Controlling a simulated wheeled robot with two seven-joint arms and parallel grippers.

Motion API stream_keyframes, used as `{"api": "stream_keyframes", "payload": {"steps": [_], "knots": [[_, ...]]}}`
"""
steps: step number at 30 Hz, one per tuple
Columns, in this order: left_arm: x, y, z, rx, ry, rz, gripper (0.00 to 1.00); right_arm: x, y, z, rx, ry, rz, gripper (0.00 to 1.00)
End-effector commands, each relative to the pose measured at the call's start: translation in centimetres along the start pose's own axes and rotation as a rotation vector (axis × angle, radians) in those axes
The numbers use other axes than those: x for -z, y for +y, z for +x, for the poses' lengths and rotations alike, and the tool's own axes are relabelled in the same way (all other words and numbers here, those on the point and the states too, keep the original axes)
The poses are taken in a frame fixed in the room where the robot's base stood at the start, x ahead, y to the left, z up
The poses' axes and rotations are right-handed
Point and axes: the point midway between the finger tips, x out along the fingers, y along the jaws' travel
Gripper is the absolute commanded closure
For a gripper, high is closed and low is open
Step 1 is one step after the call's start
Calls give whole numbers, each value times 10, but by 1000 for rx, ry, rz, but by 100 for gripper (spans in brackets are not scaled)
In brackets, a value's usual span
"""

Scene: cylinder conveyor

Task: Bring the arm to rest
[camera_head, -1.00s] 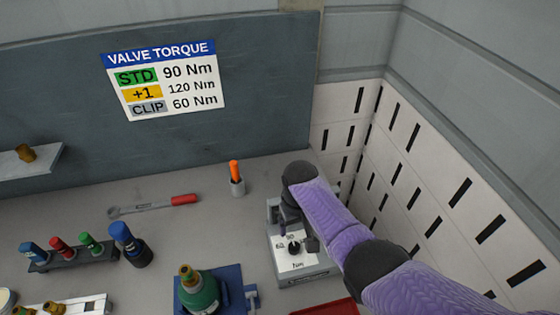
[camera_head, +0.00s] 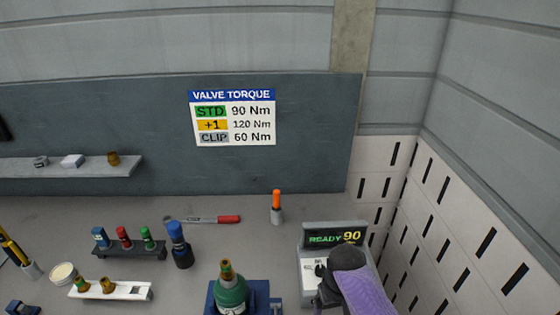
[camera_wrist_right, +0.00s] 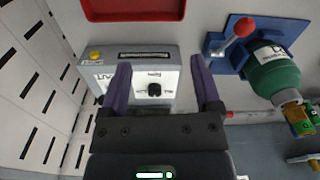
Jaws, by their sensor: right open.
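My right arm (camera_head: 368,293) comes in at the lower right of the head view, purple with a dark joint, over the tester box. In the right wrist view my right gripper (camera_wrist_right: 163,82) is open, with two purple fingers spread apart and nothing between them. The tester box (camera_wrist_right: 170,58), with a black dial, lies beyond the fingers. In the head view the tester's display (camera_head: 335,238) reads "READY 90", and the arm hides part of its lower panel. My left gripper is not in view.
A green cylinder (camera_head: 232,294) stands in a blue holder (camera_head: 262,291) left of the tester. A slotted wall (camera_head: 455,215) bounds the right.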

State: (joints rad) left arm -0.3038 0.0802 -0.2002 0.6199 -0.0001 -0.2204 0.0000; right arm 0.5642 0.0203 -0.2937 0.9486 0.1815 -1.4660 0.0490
Motion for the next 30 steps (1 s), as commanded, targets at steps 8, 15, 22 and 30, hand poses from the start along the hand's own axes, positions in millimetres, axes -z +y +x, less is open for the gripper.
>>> {"api": "stream_keyframes", "payload": {"steps": [8, 15, 22, 30], "knots": [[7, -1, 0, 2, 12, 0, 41, -29, -7, 10, 15, 42, -14, 19], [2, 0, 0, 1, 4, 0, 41, -75, -12, 10, 23, 105, -19, 19], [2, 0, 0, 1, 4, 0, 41, -125, -11, -8, 12, 172, -12, 19], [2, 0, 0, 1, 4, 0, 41, -181, -7, -46, -20, 243, -2, 19]]}}
